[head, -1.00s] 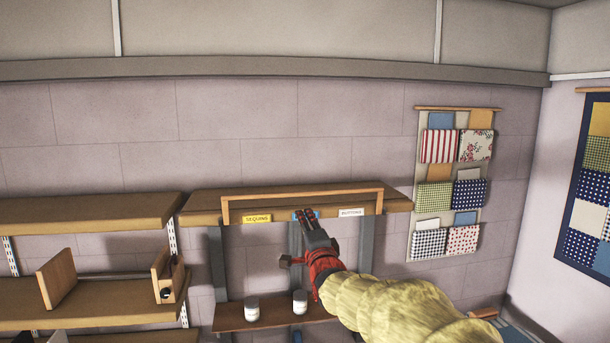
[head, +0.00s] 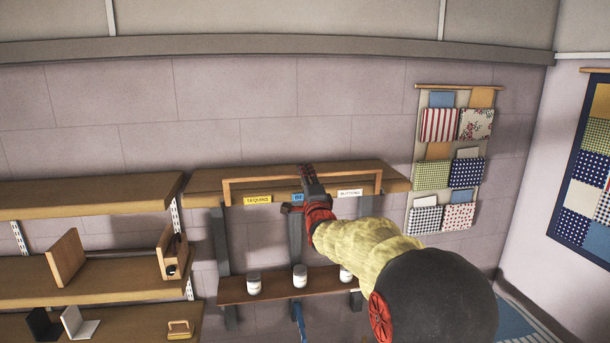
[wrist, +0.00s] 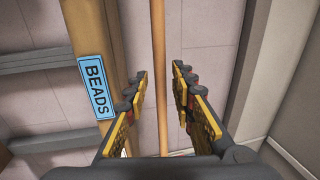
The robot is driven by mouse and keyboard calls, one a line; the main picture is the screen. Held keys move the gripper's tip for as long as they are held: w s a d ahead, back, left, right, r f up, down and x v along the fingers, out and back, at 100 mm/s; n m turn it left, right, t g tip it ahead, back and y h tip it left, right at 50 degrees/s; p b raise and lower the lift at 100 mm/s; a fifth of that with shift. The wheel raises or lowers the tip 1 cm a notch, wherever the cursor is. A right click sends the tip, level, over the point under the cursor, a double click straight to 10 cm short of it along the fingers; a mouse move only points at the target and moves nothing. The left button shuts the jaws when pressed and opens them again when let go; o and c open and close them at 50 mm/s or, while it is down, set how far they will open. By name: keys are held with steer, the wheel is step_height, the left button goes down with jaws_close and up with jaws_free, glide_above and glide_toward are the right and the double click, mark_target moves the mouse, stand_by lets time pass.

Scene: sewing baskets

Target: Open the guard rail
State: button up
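The guard rail (head: 255,181) is a thin wooden bar on two short end posts along the front of the upper wall shelf (head: 200,193). It stands up above the shelf edge. In the wrist view the rail (wrist: 159,60) runs lengthwise between my fingers. My gripper (head: 307,170) is at the middle of the rail in the head view and hides part of it. It also shows in the wrist view (wrist: 160,92), open, with a gap visible on both sides of the bar. A blue BEADS label (wrist: 96,87) is on the shelf edge to the left.
Yellow SEQUINS (head: 257,199) and white BUTTONS (head: 350,193) labels are on the shelf edge. A lower shelf (head: 275,292) holds white jars (head: 254,283). Wooden shelves (head: 85,197) stand left. A fabric-pocket hanging (head: 450,150) is on the wall at right.

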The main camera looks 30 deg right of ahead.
steer(key=shift+c, duration=1.1)
steer(key=c, duration=0.4)
jaws_close()
